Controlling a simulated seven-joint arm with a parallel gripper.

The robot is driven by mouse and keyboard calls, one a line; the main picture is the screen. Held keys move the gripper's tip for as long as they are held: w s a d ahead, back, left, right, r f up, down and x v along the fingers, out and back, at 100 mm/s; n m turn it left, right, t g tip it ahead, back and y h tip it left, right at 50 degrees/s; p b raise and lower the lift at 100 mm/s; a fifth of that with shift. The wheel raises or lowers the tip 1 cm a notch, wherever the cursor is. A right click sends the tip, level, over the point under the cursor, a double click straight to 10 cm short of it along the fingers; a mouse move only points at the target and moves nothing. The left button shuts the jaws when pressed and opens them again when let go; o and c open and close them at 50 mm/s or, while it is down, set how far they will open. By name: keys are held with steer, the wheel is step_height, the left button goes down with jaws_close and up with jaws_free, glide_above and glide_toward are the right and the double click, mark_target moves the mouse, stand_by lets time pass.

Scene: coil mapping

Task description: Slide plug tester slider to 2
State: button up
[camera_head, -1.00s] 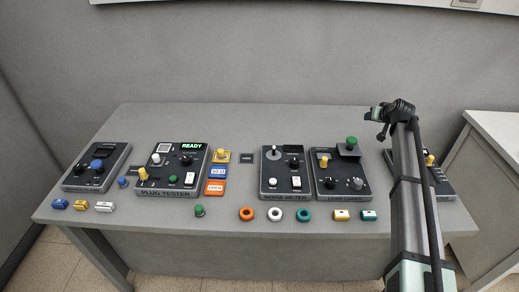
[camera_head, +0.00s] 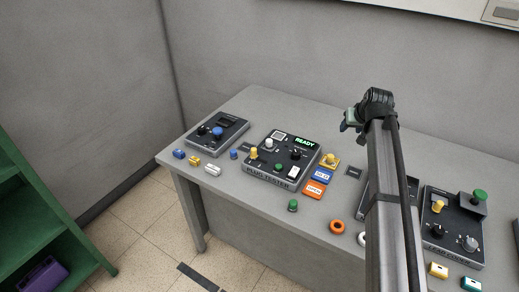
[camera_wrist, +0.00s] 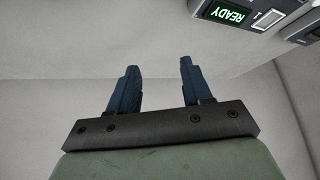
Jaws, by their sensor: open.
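The plug tester (camera_head: 281,162) is a dark panel box on the table with a lit green READY display. Its yellow knob (camera_head: 254,153) stands at its left side; other knobs and a white switch sit on its face. I cannot tell the slider's setting or read its scale. A corner of the plug tester with the READY display (camera_wrist: 229,14) shows at the upper right in the wrist view. My gripper (camera_wrist: 157,75) is open and empty, apart from the tester. In the head view my gripper (camera_head: 347,120) is up and to the right of the tester, above the table.
A panel with a blue knob (camera_head: 217,133) stands left of the tester. Blue and orange tags (camera_head: 318,182) lie at its right. A green piece (camera_head: 293,205) and an orange ring (camera_head: 337,227) lie in front. More panels stand right, partly behind my arm. A green shelf (camera_head: 50,215) stands left.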

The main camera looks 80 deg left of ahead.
steer(key=s+a+r+n+g+h, duration=0.1)
steer(key=s+a, duration=0.1)
steer(key=s, duration=0.7)
steer(key=s+a+n, duration=0.1)
steer(key=s+a, duration=0.1)
steer(key=s, duration=0.8)
steer(key=n+h, duration=0.1)
glide_toward(254, 149)
steer(key=shift+g, duration=0.3)
steer(key=x, duration=1)
steer(key=shift+w+a, duration=0.15)
steer(key=shift+w, duration=0.05)
steer(key=shift+c, duration=0.2)
jaws_close()
